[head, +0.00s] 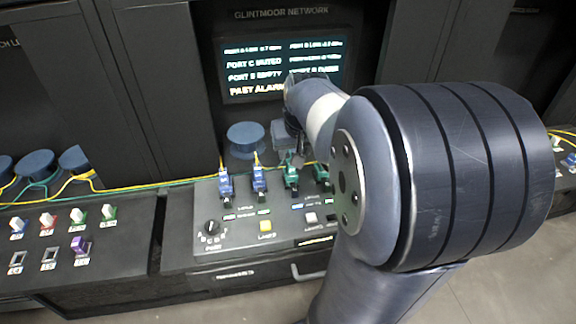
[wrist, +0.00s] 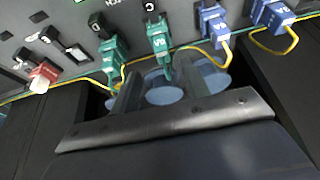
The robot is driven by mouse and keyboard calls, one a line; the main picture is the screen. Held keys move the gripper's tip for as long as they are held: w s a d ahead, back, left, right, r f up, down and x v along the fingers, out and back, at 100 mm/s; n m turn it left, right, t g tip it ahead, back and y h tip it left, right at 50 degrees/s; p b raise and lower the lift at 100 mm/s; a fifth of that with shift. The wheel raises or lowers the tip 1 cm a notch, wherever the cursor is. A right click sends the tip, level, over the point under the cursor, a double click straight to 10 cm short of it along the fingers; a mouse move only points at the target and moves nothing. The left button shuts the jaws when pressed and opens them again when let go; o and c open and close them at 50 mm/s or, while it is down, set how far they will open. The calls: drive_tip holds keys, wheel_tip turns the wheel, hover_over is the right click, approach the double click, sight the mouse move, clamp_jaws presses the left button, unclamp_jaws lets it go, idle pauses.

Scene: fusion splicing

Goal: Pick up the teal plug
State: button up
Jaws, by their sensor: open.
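Two teal plugs sit upright in the sloped panel. One teal plug (wrist: 160,42) is in the middle of the wrist view and also shows in the head view (head: 291,172). The other teal plug (wrist: 113,52) is left of it in the wrist view; in the head view it (head: 321,173) is partly hidden by my arm. My gripper (wrist: 160,82) is open and empty. Its fingers lie to either side of the middle plug's lower end in the picture; I cannot tell whether they touch anything. In the head view my arm covers most of the gripper.
Two blue plugs (head: 226,183) with yellow cables stand beside the teal ones. Yellow and green cables run behind the plugs. Blue round spools (head: 245,136) lie behind the panel. A knob (head: 211,229) and buttons are on the panel front. A screen (head: 280,70) stands behind.

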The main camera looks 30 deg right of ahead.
sight(291, 168)
drive_tip(key=shift+p+x, duration=0.45)
drive_tip(key=shift+x, duration=3.1)
drive_tip(key=shift+a, duration=0.15)
drive_tip(key=c, duration=0.9)
